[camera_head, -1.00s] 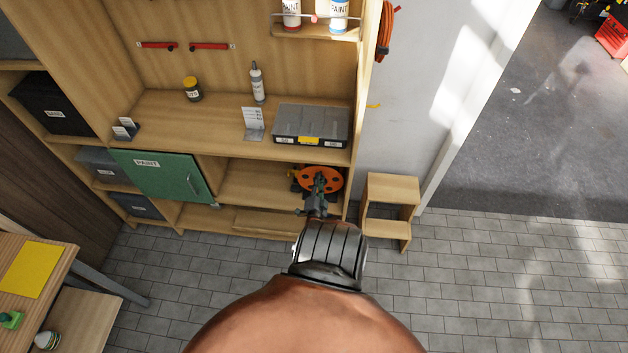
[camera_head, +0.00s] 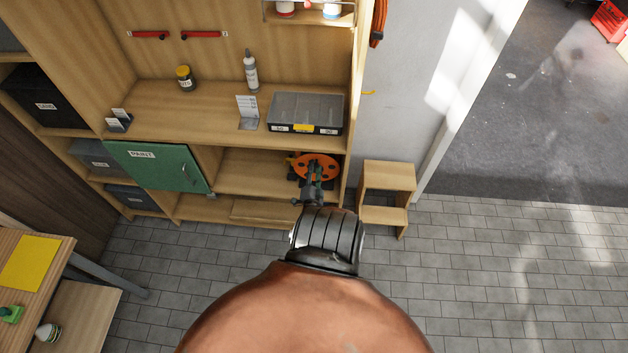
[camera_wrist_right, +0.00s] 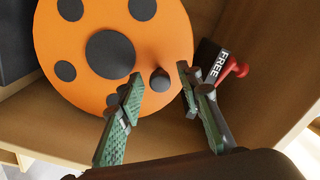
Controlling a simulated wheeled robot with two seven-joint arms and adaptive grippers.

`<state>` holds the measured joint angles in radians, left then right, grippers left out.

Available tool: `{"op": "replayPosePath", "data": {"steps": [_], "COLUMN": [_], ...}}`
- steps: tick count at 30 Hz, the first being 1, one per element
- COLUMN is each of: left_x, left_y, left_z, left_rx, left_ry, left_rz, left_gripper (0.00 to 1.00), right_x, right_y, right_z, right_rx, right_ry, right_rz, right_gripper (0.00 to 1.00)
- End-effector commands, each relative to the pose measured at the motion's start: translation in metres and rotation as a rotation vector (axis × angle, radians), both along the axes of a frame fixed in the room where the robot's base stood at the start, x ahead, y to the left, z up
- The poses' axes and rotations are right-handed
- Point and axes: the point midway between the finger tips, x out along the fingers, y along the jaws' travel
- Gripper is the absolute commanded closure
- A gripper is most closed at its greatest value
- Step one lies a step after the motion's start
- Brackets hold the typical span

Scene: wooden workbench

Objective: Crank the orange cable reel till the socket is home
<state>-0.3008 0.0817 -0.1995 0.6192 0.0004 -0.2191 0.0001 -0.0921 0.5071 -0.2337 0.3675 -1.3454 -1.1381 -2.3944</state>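The orange cable reel (camera_head: 322,161) sits in the lower right opening of the wooden shelf unit. In the right wrist view the reel (camera_wrist_right: 75,85) is an orange disc with dark round holes and a large dark hub. A small dark crank knob (camera_wrist_right: 160,78) stands out near its rim. My right gripper (camera_wrist_right: 160,86) is open, with one finger on each side of the knob and a visible gap to each. In the head view my right gripper (camera_head: 314,177) covers part of the reel. I cannot make out a socket. My left gripper is not in view.
A black tag reading FREE (camera_wrist_right: 213,62) and a red knob-like part (camera_wrist_right: 235,70) are right of the reel. A grey organiser case (camera_head: 306,110) sits on the worktop above. A green cabinet door (camera_head: 155,170) is left, and a wooden step stool (camera_head: 388,176) is right.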

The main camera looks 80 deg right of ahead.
Motion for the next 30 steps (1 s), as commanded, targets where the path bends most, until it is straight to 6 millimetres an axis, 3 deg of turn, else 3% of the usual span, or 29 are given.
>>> {"op": "replayPosePath", "data": {"steps": [18,30], "left_x": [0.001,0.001], "left_y": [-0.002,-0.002], "left_z": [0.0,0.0], "left_rx": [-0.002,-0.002], "left_ry": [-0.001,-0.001], "left_rz": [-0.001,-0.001], "left_gripper": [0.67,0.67], "right_x": [-0.016,-0.017], "right_y": [0.102,0.113], "right_z": [-0.001,-0.001], "right_rx": [0.004,0.001], "right_ry": [0.001,0.002], "right_rz": [-0.001,-0.001], "right_gripper": [0.67,0.67]}}
